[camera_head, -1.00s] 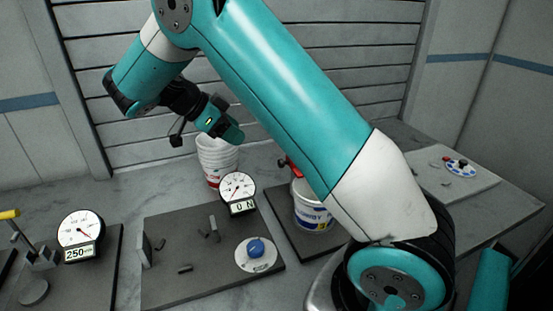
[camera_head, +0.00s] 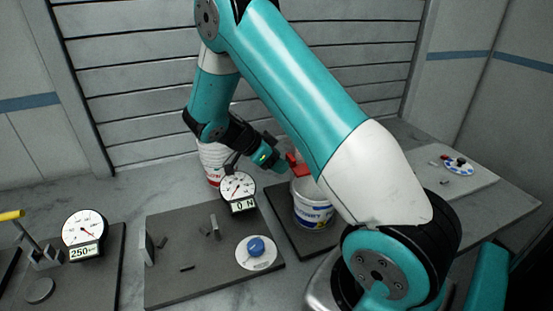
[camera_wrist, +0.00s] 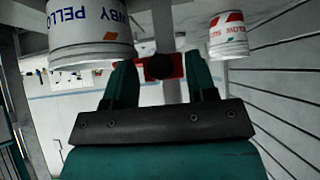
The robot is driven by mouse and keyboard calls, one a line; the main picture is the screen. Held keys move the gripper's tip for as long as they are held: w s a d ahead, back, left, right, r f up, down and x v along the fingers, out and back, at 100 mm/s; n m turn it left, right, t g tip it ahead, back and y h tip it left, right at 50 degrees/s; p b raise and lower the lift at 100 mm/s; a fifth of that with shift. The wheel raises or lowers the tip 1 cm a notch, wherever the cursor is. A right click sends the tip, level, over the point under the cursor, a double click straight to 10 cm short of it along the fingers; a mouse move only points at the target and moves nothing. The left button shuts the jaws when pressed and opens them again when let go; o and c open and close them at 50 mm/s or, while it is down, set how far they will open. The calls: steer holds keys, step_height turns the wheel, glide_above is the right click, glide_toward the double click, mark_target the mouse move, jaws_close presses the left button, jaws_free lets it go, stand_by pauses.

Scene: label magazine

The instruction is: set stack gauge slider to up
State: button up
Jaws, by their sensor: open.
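A red slider piece (camera_wrist: 176,64) with a dark round knob (camera_wrist: 159,67) sits on an upright grey rail in the wrist view; I take it as the stack gauge slider. In the head view the red piece (camera_head: 297,165) shows above the white bucket, partly hidden by my arm. My gripper (camera_wrist: 162,75) is open, with one finger at each side of the knob in the wrist view. I cannot tell whether they touch it. In the head view my gripper (camera_head: 282,168) is just left of the red piece.
A labelled white bucket (camera_head: 312,214) stands below the red piece. Another white bucket (camera_head: 213,163) stands behind a dial (camera_head: 238,187) reading 0 N. A board with a blue knob (camera_head: 256,246) lies in front. A second dial (camera_head: 84,229) is at the left.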

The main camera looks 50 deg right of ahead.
steer(key=shift+c, duration=0.3)
jaws_close()
step_height(320, 180, up, 19)
steer(key=p, duration=0.7)
steer(key=shift+o, duration=0.2)
jaws_free()
steer(key=shift+a, duration=0.1)
